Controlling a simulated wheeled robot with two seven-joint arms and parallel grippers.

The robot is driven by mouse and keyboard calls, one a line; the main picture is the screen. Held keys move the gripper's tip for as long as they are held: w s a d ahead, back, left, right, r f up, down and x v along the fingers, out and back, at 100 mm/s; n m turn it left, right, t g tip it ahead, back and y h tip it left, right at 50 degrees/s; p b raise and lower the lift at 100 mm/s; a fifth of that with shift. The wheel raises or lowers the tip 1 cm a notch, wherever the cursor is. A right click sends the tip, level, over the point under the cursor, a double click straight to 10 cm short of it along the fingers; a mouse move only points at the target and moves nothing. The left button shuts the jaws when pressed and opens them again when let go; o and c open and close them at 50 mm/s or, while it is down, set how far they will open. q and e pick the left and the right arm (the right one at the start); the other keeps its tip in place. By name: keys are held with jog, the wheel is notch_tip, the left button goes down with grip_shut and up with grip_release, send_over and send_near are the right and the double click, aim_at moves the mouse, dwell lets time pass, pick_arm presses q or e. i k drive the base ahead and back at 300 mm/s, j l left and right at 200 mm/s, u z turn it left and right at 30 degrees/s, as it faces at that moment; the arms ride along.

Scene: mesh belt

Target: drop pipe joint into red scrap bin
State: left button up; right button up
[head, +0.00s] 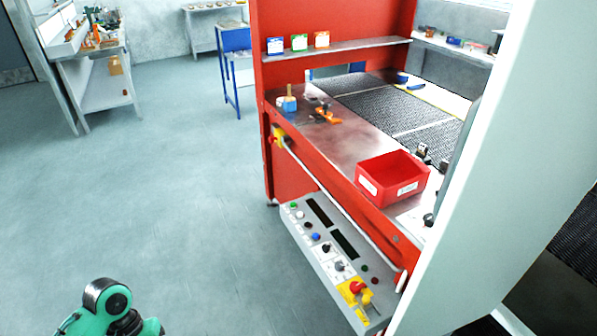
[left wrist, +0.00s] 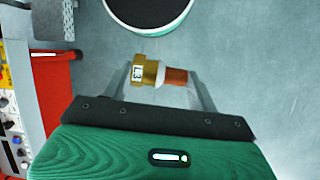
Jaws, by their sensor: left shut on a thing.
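The pipe joint (left wrist: 146,73) is a brass hex fitting with a white ring, a copper end and a tag reading "L3". In the left wrist view my left gripper (left wrist: 160,80) is shut on it, with the fitting lying crosswise between the fingers above the grey floor. The red scrap bin (head: 391,194) is an open box with white labels, standing on the metal bench top in the head view. It looks empty. In the head view only green links of my arm show at the bottom left, away from the bin; neither gripper is visible there.
A control panel (head: 335,262) with buttons juts out below the bench's front rail. Orange and blue items (head: 289,103) lie at the bench's far end, beside the dark mesh belt (head: 390,105). A pale upright panel (head: 470,170) stands right of the bin.

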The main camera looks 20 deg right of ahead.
aim_at(392, 177)
jog(key=i+j, duration=0.2)
jog(key=i, duration=0.2)
jog(key=i+j+u, duration=0.1)
jog(key=i+j, duration=0.15)
jog(key=i, duration=0.15)
jog(key=i+j, duration=0.15)
jog(key=i, duration=0.25)
jog(key=i+z, duration=0.25)
jog(key=i, duration=0.45)
jog(key=i+j+z, duration=0.3)
jog(key=i, duration=0.4)
jog(key=i+z, duration=0.2)
jog(key=z, duration=0.15)
jog(key=i+z, duration=0.2)
jog(key=z, duration=0.15)
jog(key=i+j+z, duration=0.1)
jog(key=z, duration=1.85)
jog(key=i+j, duration=0.05)
jog(key=j, duration=0.05)
